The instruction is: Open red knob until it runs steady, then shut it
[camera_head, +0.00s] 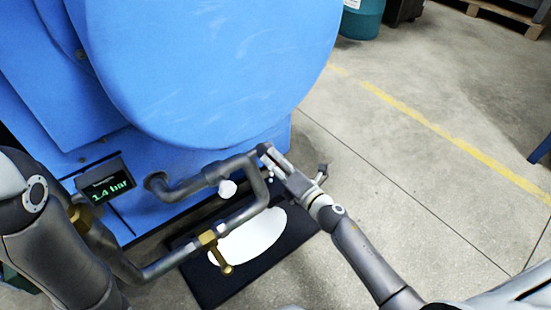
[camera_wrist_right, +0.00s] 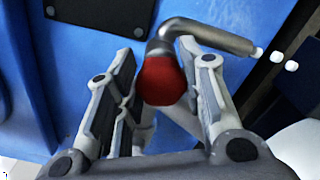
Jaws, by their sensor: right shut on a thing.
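The red knob (camera_wrist_right: 162,81) sits between the fingers of my right gripper (camera_wrist_right: 158,68) in the right wrist view, at the end of a bent grey pipe (camera_wrist_right: 212,36). My right gripper is shut on it. In the head view my right gripper (camera_head: 272,158) reaches the pipework (camera_head: 205,180) from the right and hides the knob. White blobs (camera_head: 227,188) hang in the air below the pipe, and a white puddle (camera_head: 250,237) lies beneath. A display (camera_head: 106,187) reads 1.4 bar. My left arm shows at the left edge; its gripper is out of view.
A big blue machine (camera_head: 215,70) fills the upper left. A brass valve with a handle (camera_head: 210,240) sits on the lower pipe. The puddle lies on a dark mat (camera_head: 208,288). Concrete floor (camera_head: 440,180) with a yellow line is clear at right.

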